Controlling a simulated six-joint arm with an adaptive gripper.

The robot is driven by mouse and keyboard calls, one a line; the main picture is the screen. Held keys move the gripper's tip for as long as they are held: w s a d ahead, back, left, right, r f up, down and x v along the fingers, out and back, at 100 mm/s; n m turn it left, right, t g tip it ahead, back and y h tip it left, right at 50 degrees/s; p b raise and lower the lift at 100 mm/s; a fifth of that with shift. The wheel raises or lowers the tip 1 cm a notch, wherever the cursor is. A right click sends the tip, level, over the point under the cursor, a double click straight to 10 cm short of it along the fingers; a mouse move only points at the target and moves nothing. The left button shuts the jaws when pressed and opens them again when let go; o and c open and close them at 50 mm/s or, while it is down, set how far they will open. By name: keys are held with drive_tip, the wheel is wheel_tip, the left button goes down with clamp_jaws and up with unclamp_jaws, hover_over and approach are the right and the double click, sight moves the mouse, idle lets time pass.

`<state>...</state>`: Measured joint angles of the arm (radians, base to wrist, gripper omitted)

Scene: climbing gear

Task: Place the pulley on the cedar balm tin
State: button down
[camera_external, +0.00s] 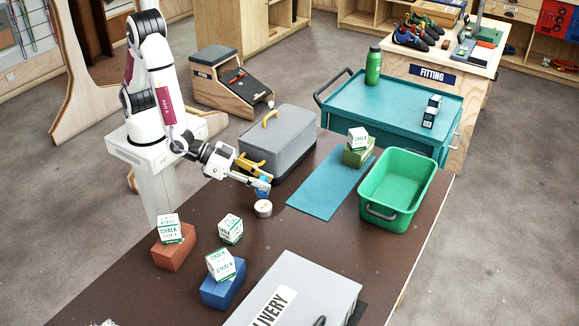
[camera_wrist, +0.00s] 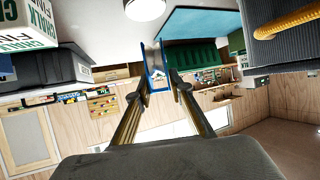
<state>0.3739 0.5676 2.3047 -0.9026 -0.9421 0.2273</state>
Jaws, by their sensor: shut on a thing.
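My gripper (camera_external: 263,182) is shut on the pulley (camera_external: 261,191), a small blue piece with a silvery middle, and holds it between the fingertips. The pulley also shows between the fingers in the wrist view (camera_wrist: 155,66). A low round pale tin (camera_external: 263,208) stands on the brown table, just below the pulley in the external view. The tin shows at the top edge of the wrist view (camera_wrist: 145,9), cut off and apart from the pulley in that picture. No label can be read on the tin. The exact gap between pulley and tin cannot be told.
A grey toolbox (camera_external: 278,145) with a yellow handle stands close behind my gripper. Chalk boxes (camera_external: 230,229) stand in front, some on red and blue blocks. A blue mat (camera_external: 325,188) and a green bin (camera_external: 397,187) lie to the right. Bare table surrounds the tin's front.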

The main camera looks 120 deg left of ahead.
drive_tip(key=shift+f, duration=2.05)
drive_tip(key=shift+f, duration=0.15)
drive_tip(key=c, duration=1.8)
unclamp_jaws()
drive_tip(key=shift+r, duration=0.2)
drive_tip(key=v, duration=1.2)
drive_tip(key=shift+d, duration=0.15)
